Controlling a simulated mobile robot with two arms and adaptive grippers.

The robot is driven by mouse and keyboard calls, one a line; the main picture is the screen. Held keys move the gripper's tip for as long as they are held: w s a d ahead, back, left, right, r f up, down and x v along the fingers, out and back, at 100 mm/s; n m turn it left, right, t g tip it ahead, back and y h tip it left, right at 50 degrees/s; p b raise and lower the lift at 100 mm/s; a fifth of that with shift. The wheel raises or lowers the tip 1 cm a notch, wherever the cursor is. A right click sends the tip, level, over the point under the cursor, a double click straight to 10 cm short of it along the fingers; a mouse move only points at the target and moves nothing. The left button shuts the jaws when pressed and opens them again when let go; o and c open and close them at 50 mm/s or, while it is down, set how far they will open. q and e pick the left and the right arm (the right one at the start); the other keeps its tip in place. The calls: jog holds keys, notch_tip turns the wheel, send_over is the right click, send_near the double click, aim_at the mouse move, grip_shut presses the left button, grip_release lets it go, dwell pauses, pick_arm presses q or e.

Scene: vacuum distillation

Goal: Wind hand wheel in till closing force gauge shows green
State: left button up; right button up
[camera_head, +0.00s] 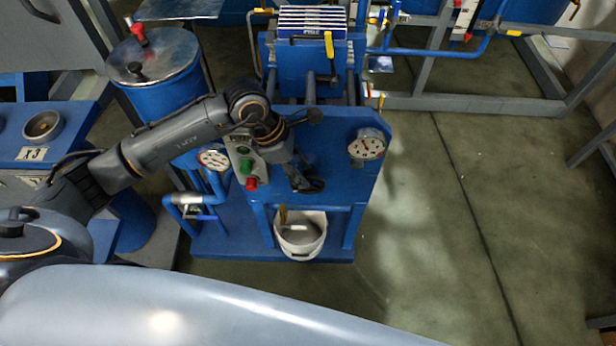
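My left arm reaches in from the left to the front face of the blue filter press (335,195). My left gripper (301,178) is at the middle of that face, beside a control box with a green and a red button. The gripper is small and dark, and I cannot tell whether its fingers are open or shut. The hand wheel cannot be made out apart from the gripper and wrist. A round white gauge (367,145) sits on the face's upper right; its needle and colours are too small to read. My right gripper is not in view.
A second gauge (213,158) sits on the pipework left of the control box (246,163). A white bucket (300,234) stands under the press. A blue drum with a metal lid (153,56) stands at the upper left. The floor (450,230) to the right is clear.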

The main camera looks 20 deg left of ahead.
pick_arm(q)
send_over(308, 194)
jog(key=shift+w+a+f, duration=0.1)
jog(key=shift+w+f, duration=0.1)
jog(key=shift+f, duration=0.85)
jog(key=shift+w+f, duration=0.15)
jog(key=shift+f, duration=0.85)
jog(key=shift+c, duration=0.2)
grip_shut()
